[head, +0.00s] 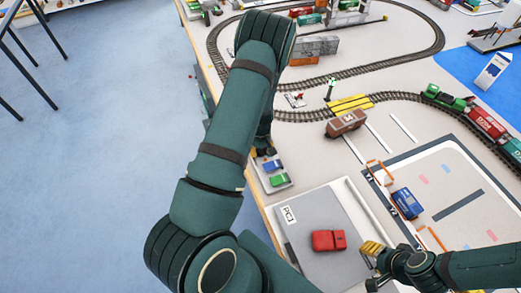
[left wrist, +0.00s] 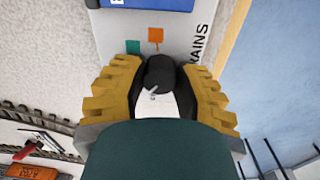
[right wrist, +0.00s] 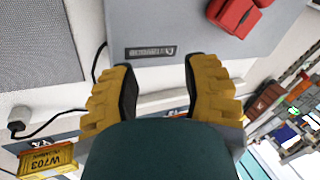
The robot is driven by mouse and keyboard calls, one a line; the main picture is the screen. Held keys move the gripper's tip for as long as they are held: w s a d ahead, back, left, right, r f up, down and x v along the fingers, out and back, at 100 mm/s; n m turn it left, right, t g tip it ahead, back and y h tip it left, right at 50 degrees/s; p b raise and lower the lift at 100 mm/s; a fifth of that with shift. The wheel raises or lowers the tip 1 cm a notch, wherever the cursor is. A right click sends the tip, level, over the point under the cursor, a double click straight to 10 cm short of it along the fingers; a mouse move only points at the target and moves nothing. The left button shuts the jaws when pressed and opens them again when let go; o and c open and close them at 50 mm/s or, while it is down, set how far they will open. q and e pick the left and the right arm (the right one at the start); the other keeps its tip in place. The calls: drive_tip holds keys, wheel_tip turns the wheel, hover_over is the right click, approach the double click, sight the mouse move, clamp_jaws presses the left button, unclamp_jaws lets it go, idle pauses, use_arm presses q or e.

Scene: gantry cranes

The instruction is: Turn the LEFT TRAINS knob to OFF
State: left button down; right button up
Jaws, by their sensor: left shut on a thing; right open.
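The black LEFT TRAINS knob (left wrist: 160,72) stands on a pale grey panel (left wrist: 110,30) in the left wrist view. My left gripper (left wrist: 158,80) is shut on the knob, with a yellow finger on either side. Orange (left wrist: 155,35) and teal (left wrist: 133,47) squares are printed beside the knob; part of the word TRAINS shows. The knob's pointer setting cannot be told. In the head view my left arm hides the knob and most of the gripper. My right gripper (right wrist: 158,85) is open and empty above the table; its fingers also show in the head view (head: 371,253).
The panel with blue and green parts (head: 278,182) sits at the table's left edge. A brown wagon (head: 346,122), tracks and a train (head: 480,122) lie further off. Blue floor (head: 90,150) is clear at left.

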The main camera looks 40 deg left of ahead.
sight(260, 150)
use_arm(q)
drive_tip(key=n, duration=0.5)
drive_tip(key=shift+n, duration=0.3)
idle(0.4)
drive_tip(key=c, duration=0.6)
unclamp_jaws()
wheel_tip(260, 150, up, 12)
drive_tip(key=shift+s, duration=0.1)
idle(0.4)
